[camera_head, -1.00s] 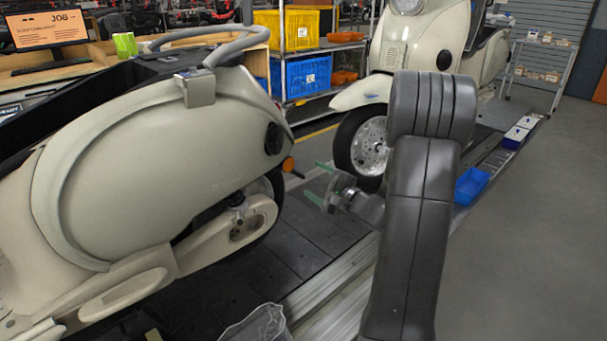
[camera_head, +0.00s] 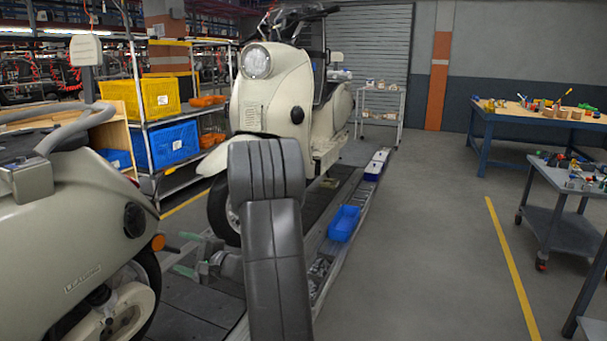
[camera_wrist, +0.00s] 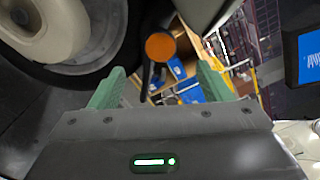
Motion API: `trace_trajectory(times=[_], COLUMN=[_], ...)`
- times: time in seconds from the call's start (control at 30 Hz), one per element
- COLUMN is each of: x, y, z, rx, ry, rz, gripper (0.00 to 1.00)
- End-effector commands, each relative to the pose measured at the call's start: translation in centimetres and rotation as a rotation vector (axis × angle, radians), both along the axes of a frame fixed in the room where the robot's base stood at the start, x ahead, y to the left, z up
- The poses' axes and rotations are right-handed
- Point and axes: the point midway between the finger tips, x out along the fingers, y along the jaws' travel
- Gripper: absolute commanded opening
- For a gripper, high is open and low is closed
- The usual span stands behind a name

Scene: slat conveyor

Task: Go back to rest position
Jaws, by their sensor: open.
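My gripper (camera_head: 184,256) is at the end of my dark grey arm, low between the two cream scooters in the head view. Its green fingers stand wide apart with nothing between them in the wrist view (camera_wrist: 158,88). The near scooter (camera_head: 75,230) fills the left of the head view, and its orange lamp (camera_wrist: 160,47) shows beyond the fingers in the wrist view. The far scooter (camera_head: 275,103) stands upright beyond my arm. My arm hides part of its front wheel.
The slat conveyor (camera_head: 190,305) runs under the scooters. A blue bin (camera_head: 344,223) sits on its right edge. A shelf with yellow (camera_head: 160,97) and blue crates (camera_head: 172,143) stands behind. A tool cart (camera_head: 560,185) and blue-legged table (camera_head: 530,118) stand right. The grey floor (camera_head: 430,240) between is clear.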

Motion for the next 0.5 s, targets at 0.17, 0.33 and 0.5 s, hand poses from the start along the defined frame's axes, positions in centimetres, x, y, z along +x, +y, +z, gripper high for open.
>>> trace_trajectory(times=[0.17,0.33,0.5], x=[1.4,2.5,3.2], y=[3.5,6.2,7.9], z=[0.0,0.0,0.0], rx=[0.000,0.000,-0.001], ry=[-0.001,0.000,-0.001], rz=[0.003,0.002,0.001], gripper=[0.72,0.72,0.72])
